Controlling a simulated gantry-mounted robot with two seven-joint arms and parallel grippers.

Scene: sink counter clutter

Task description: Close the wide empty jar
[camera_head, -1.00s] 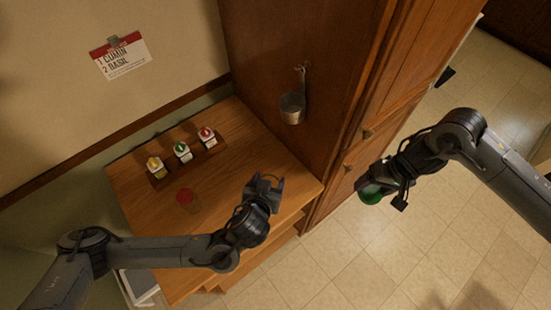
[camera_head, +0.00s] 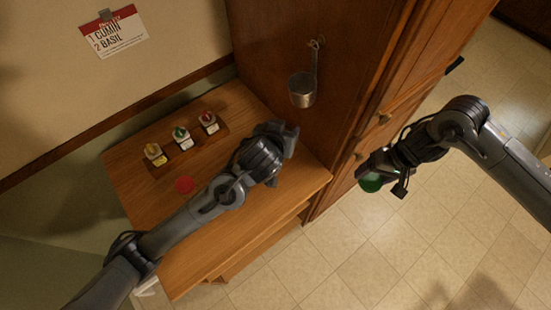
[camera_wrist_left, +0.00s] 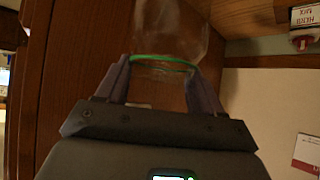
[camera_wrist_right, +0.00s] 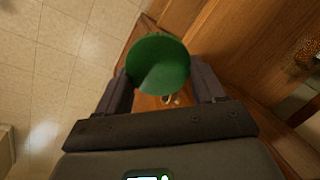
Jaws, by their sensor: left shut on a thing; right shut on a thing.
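A clear, empty-looking glass jar (camera_wrist_left: 172,32) with a green ring at its rim is between the fingers of my left gripper (camera_wrist_left: 163,85) in the left wrist view. That gripper is shut on it. In the head view my left gripper (camera_head: 282,138) is over the counter's right end by the cabinet, and the arm hides the jar. A round green lid (camera_wrist_right: 158,66) is held in my right gripper (camera_wrist_right: 160,92), which is shut on it. In the head view this lid (camera_head: 371,184) is out over the floor, right of the counter. Jar and lid are well apart.
A metal scoop (camera_head: 303,90) hangs on the tall cabinet (camera_head: 270,40). A note (camera_head: 113,35) is on the wall. Open floor (camera_head: 350,260) lies right.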

